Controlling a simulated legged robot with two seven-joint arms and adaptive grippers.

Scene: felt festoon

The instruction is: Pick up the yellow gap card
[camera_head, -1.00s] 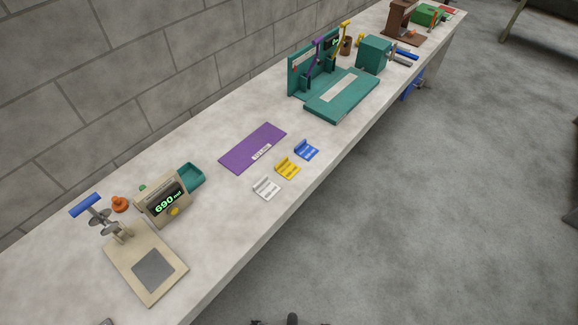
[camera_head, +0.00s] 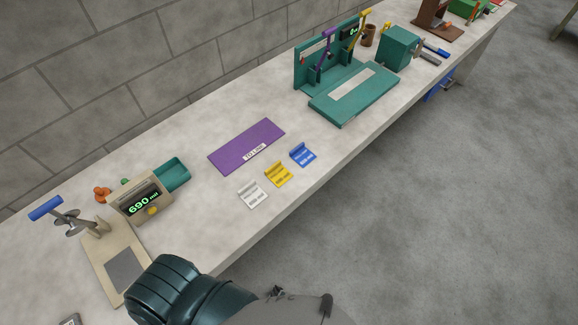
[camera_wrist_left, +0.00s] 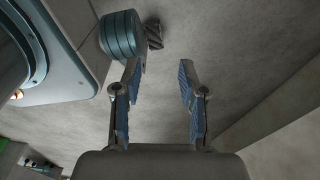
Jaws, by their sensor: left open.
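The yellow gap card (camera_head: 278,175) lies on the pale workbench (camera_head: 225,238), in the row between the white card (camera_head: 253,195) and the blue card (camera_head: 303,155). Its raised back edge faces the wall. My left gripper (camera_wrist_left: 160,66) is open in the left wrist view, with nothing between its blue-padded fingers and grey floor beyond them. No card shows in that view. In the head view, a dark teal part of my arm is at the bottom, below the cards and apart from them. My right gripper is not in view.
A purple mat (camera_head: 246,146) lies behind the cards. A beige display (camera_head: 141,197) reading 690 and a lever device on a beige base (camera_head: 88,258) stand at left. A teal fixture (camera_head: 354,92) stands farther right. The bench around the cards is clear.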

